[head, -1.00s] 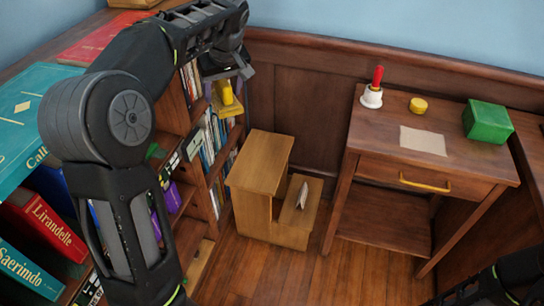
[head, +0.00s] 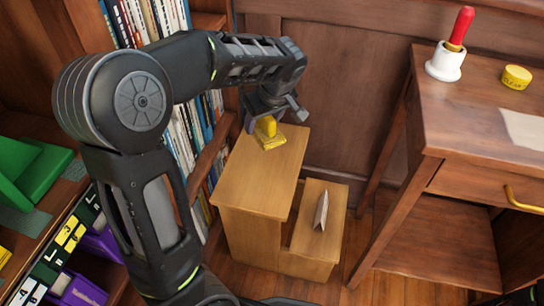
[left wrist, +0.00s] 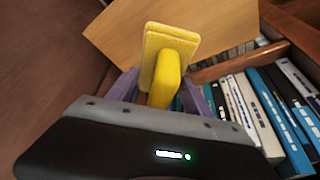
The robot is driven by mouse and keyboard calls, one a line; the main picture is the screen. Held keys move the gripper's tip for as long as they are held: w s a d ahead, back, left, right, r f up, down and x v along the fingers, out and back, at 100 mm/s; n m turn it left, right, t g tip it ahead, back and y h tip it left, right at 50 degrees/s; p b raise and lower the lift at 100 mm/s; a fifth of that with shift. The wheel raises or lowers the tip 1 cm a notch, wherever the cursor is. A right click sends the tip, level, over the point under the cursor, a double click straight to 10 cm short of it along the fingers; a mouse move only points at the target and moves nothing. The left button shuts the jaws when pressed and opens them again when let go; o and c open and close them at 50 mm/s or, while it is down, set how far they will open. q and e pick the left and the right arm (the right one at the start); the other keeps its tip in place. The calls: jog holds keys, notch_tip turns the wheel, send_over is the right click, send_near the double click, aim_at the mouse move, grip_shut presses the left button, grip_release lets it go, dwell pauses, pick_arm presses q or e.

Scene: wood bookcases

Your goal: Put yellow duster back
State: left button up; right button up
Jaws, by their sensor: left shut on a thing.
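The yellow duster (head: 269,136) is held by my left gripper (head: 268,118) above the top of the wooden step stool (head: 262,170). The gripper is shut on its yellow handle. In the left wrist view, the duster (left wrist: 165,52) points away from the gripper with its flat block at the far end. The stool top (left wrist: 190,22) lies behind it. I cannot tell the exact gap between duster and stool. My right gripper is not in view.
A bookcase with upright books (head: 205,120) stands left of the stool. At right, a wooden desk (head: 455,120) carries a red-handled bell (head: 447,60), a yellow tin (head: 516,77) and paper (head: 525,130).

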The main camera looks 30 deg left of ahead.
pick_arm(q)
jog(key=shift+w+f, duration=0.25)
jog(key=shift+f, duration=0.05)
jog(key=shift+f+b, duration=1)
jog(key=shift+f, duration=1.45)
notch_tip(320, 180, down, 4)
jog(key=shift+s+f+b, duration=0.1)
jog(key=shift+f+b, duration=0.1)
jog(key=shift+b, duration=0.85)
jog(key=shift+f, duration=0.3)
